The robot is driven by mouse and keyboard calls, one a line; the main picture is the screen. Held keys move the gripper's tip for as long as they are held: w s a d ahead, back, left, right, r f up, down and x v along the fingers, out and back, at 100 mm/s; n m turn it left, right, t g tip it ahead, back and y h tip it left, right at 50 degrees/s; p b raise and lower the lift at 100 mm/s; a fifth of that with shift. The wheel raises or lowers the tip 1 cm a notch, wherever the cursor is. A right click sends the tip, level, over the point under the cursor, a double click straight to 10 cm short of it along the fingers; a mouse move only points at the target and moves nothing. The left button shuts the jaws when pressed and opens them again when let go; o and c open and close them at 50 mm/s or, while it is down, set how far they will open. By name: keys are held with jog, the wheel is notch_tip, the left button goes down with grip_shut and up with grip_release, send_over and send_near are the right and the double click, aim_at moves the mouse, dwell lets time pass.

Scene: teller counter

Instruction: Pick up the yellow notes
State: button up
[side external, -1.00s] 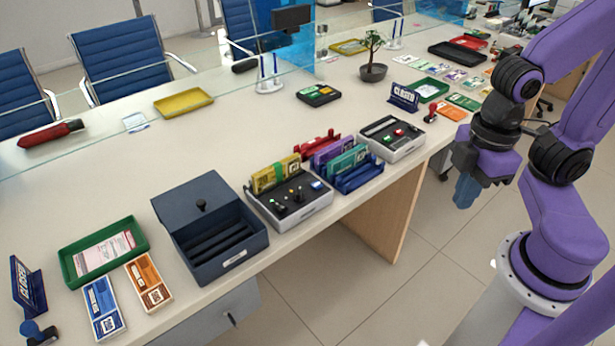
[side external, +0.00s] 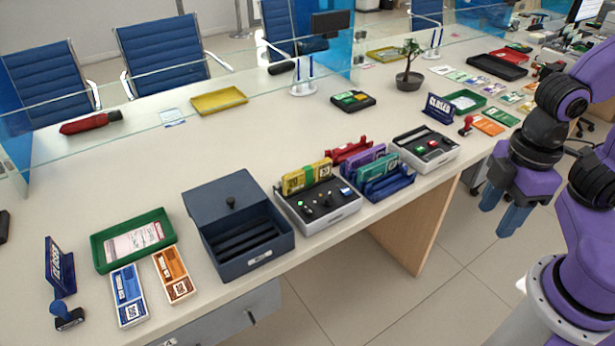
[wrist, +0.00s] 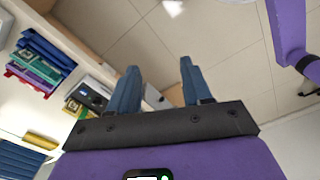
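The yellow notes (side external: 306,178) form an upright bundle with a green band. They stand at the back of a grey counting machine (side external: 322,208) near the counter's front edge. My gripper (side external: 502,207) is well to the right of them, beyond the front edge and over the floor. Its two blue fingers are apart, with nothing between them. In the wrist view my gripper (wrist: 160,72) also shows open and empty, with floor behind it.
Right of the notes is a blue rack (side external: 387,187) with purple and green bundles, then another grey machine (side external: 427,148). A dark open cash box (side external: 262,255) stands left. A glass screen runs behind. A plant (side external: 408,80) stands farther back.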

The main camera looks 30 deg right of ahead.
jog(key=w+a+r+n, duration=0.1)
jog(key=w+a+r, duration=0.1)
jog(key=w+a, duration=0.65)
jog(key=n, duration=0.4)
send_over(307, 168)
notch_tip(307, 168, down, 6)
jog(key=r, duration=0.1)
jog(key=f, duration=1.2)
jog(key=shift+s+d, duration=0.2)
jog(key=shift+d, duration=0.1)
jog(key=shift+w+a+f, duration=0.1)
jog(key=shift+w+f, duration=0.05)
jog(key=shift+f, duration=1.25)
jog(key=shift+w+a+f, duration=0.1)
jog(key=shift+f, duration=1.3)
jog(key=shift+c, duration=0.3)
